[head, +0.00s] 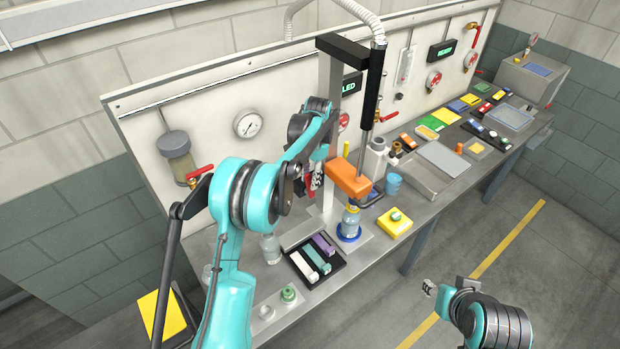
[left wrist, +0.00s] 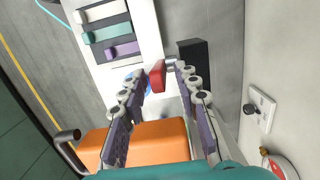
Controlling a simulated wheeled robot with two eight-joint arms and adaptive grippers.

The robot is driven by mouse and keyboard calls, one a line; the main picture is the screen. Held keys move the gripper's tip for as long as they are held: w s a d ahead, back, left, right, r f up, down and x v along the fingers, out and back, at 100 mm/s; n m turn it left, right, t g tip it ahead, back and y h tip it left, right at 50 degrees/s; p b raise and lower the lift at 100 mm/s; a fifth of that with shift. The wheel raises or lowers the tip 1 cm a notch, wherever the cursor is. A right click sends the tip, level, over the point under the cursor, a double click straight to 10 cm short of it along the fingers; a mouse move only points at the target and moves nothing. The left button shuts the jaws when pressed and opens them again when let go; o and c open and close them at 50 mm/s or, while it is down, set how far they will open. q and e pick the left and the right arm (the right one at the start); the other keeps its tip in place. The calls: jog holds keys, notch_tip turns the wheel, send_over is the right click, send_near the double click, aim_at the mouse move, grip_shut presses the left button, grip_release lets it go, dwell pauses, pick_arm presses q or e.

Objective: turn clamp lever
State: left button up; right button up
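A red lever (left wrist: 157,76) shows between the fingertips of my left gripper (left wrist: 158,82) in the left wrist view. The fingers stand apart on either side of it; I cannot tell whether they touch it. The orange block also shows large at the bottom of the left wrist view (left wrist: 150,143). Under the block a clear bottle (head: 350,221) stands on a blue base. My right gripper (head: 430,288) hangs over the floor, away from the bench.
A black tray (head: 315,284) with white, teal and purple pieces lies in front of the stand. A yellow block (head: 394,223) and blue cup (head: 394,183) stand to the right. A grey panel with a gauge (head: 248,125) and red-handled valves rises behind.

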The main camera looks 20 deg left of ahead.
pick_arm(q)
notch_tip(320, 180, up, 12)
jog(key=shift+w+d, duration=0.4)
jog(key=shift+w, duration=0.05)
jog(key=shift+c, duration=0.4)
